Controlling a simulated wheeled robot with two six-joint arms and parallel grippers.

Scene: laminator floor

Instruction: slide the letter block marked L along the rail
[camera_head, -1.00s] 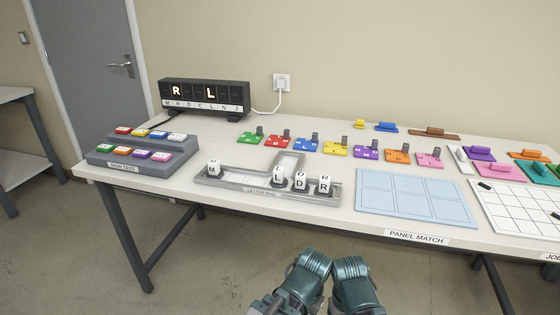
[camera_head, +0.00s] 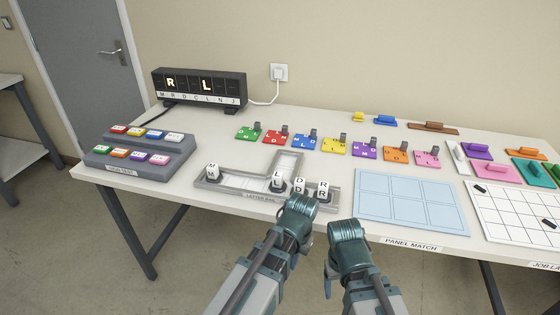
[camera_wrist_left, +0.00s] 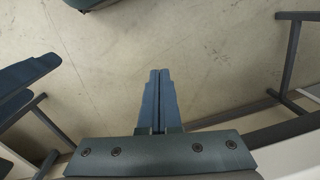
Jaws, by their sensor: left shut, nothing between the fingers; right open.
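The white letter block marked L (camera_head: 278,181) stands upright on a dark base in the grey letter rail (camera_head: 210,183). Block D (camera_head: 300,186) and block R (camera_head: 322,190) stand close to its right. Block M (camera_head: 212,172) stands apart at the rail's left end. My left gripper (camera_head: 300,207) appears just in front of the rail's right part, below blocks D and R in the picture. Its empty fingers are shut together in the left wrist view (camera_wrist_left: 157,98), over the floor. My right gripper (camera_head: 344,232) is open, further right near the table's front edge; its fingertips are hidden.
A dark display (camera_head: 200,88) showing R and L stands at the back left. A stepped button box (camera_head: 140,150) is left of the rail. Coloured plates with letters, including a green one (camera_head: 249,134), line up behind it. A pale blue panel (camera_head: 410,200) lies right.

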